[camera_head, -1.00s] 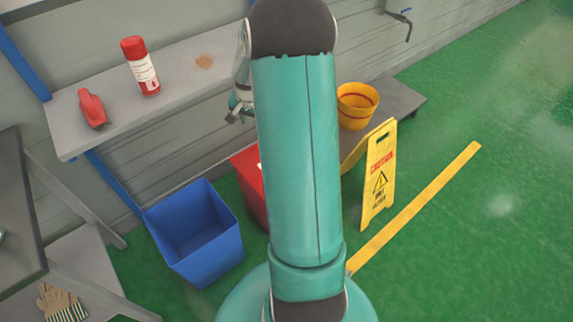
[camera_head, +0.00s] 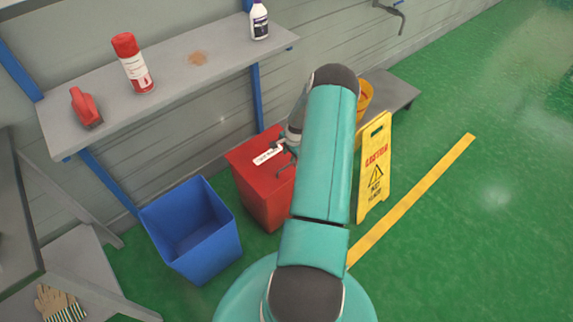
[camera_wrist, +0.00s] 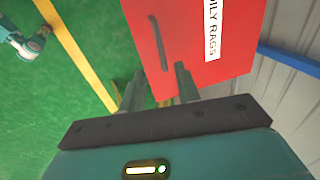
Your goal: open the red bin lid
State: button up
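The red bin (camera_head: 262,195) stands on the floor right of the blue bin, and its red lid (camera_head: 255,165) lies shut on top. A white label shows on the lid, and in the wrist view it reads "ILY RAGS" (camera_wrist: 213,28). In the wrist view a dark handle (camera_wrist: 160,42) runs along the lid (camera_wrist: 190,50). My gripper (camera_head: 285,162) is above the lid's right part; it also shows in the wrist view (camera_wrist: 157,88), with two fingers spread apart and nothing between them. The fingertips are just short of the handle. My arm hides the bin's right side.
An open blue bin (camera_head: 213,240) stands left of the red bin. A yellow caution sign (camera_head: 374,180) and a yellow bucket (camera_head: 364,97) are to the right. A wall shelf (camera_head: 180,78) holds a spray can (camera_head: 133,65), a red brush-like object (camera_head: 85,107) and a white bottle (camera_head: 259,20).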

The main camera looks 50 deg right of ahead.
jog(key=f, duration=0.3)
jog(key=w+f, duration=0.1)
jog(key=f, duration=0.5)
jog(key=shift+w+d, duration=0.2)
jog(key=shift+w, duration=0.2)
jog(key=shift+r, duration=0.1)
jog(key=shift+c, duration=0.2)
grip_shut()
